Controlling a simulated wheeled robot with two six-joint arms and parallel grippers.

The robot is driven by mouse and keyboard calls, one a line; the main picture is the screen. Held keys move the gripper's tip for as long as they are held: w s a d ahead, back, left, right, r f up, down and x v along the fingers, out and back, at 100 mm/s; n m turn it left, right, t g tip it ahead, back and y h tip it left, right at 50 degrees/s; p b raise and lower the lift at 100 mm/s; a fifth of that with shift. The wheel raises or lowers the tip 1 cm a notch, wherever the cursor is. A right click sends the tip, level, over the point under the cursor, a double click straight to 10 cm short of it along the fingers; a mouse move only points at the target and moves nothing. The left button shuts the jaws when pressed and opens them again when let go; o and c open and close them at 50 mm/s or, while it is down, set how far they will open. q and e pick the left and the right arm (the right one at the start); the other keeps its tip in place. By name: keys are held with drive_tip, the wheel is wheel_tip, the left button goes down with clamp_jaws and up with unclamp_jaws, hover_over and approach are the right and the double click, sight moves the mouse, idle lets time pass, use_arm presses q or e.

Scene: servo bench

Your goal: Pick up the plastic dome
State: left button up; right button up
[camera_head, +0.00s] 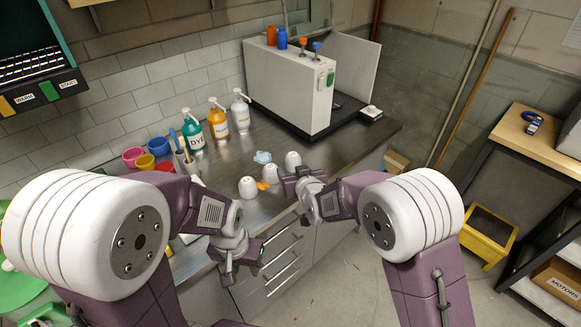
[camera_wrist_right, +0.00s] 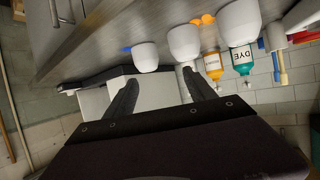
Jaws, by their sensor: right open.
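Three white plastic domes stand on the grey counter: a near one (camera_head: 247,187), a middle one (camera_head: 270,174) and a far one (camera_head: 293,160). They also show in the right wrist view, as a smaller dome (camera_wrist_right: 145,57), a middle dome (camera_wrist_right: 184,42) and a larger dome (camera_wrist_right: 240,18). My right gripper (camera_head: 290,187) is just right of the domes, near the counter's front edge. Its fingers (camera_wrist_right: 160,77) are apart and empty, apart from the domes. My left gripper (camera_head: 240,262) hangs in front of the drawers, away from the domes; its jaw opening is unclear.
An orange patch (camera_head: 263,185) and a blue patch (camera_head: 262,157) lie by the domes. Pump bottles, including a teal one (camera_head: 193,131), and coloured bowls (camera_head: 145,161) stand behind and left. A white machine (camera_head: 285,88) stands at the back right. The counter right of the domes looks clear.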

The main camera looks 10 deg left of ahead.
sight(273, 174)
drive_tip(key=shift+n+g+y, duration=0.3)
drive_tip(key=shift+n, duration=0.2)
drive_tip(key=s+a, duration=0.2)
drive_tip(key=s+a+f, duration=0.1)
drive_tip(key=s+a, duration=0.1)
drive_tip(key=shift+s, duration=0.2)
drive_tip(key=w, duration=0.1)
drive_tip(key=w+f, duration=0.2)
drive_tip(key=shift+w+a, duration=0.35)
drive_tip(key=shift+a, duration=0.05)
drive_tip(key=shift+w+a+f, duration=0.1)
drive_tip(key=shift+w+a, duration=0.05)
drive_tip(key=shift+w, duration=0.05)
drive_tip(key=shift+a, duration=0.1)
drive_tip(key=shift+w+a+p, duration=0.2)
drive_tip(key=shift+a+p, duration=0.1)
drive_tip(key=shift+p, duration=0.15)
drive_tip(key=x, duration=0.4)
drive_tip(key=shift+w+f, duration=0.15)
drive_tip(key=shift+f, duration=0.1)
use_arm(q)
drive_tip(key=shift+s+a+r, duration=0.25)
drive_tip(key=shift+s+r, duration=0.45)
drive_tip(key=shift+r, duration=0.05)
use_arm(e)
drive_tip(key=shift+r, duration=0.1)
